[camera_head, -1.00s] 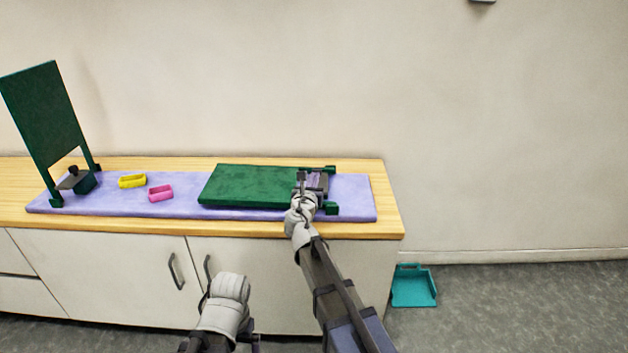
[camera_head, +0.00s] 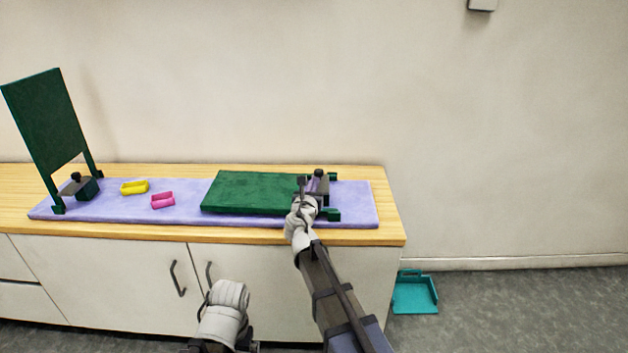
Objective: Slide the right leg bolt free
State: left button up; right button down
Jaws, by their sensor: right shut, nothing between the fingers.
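A dark green panel (camera_head: 255,193) lies flat at the right part of the lavender mat, with green leg parts (camera_head: 332,214) at its right end. My right gripper (camera_head: 311,183) is over that end, shut and empty. Beside it a small dark knob (camera_head: 319,173) stands up on a dark part, possibly the right leg bolt; my gripper and wrist hide much of it. I cannot tell whether they touch. A second green panel (camera_head: 45,120) stands upright at the left, with a dark block and knob (camera_head: 77,178) at its foot. My left arm shows at the bottom; its gripper does not.
The lavender mat (camera_head: 110,208) covers much of the wooden counter (camera_head: 150,226). A yellow piece (camera_head: 134,187) and a pink piece (camera_head: 162,200) lie on it between the panels. A teal tray (camera_head: 414,295) is on the floor at the right. The mat's right end is clear.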

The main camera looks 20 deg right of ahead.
jog(key=v, duration=1)
jog(key=shift+s+a, duration=0.15)
jog(key=shift+s, duration=0.15)
jog(key=s+a+f+m+g+y, duration=0.1)
jog(key=s+a+f+m+g, duration=0.1)
jog(key=s+f+m+g, duration=1)
jog(key=s+a+f+m+g+y, duration=0.2)
jog(key=s+a+f+m, duration=0.25)
jog(key=s+m, duration=0.25)
jog(key=s+a+f+m+g+y, duration=0.1)
jog(key=s+a+f+m+y, duration=0.3)
jog(key=s+m, duration=0.35)
notch_tip(320, 180, up, 28)
jog(key=a+h+p, duration=0.1)
jog(key=p, duration=2.7)
jog(key=shift+s+a+m+g+p, duration=0.25)
jog(key=shift+s+m+g+p, duration=0.1)
jog(key=shift+s+g, duration=0.05)
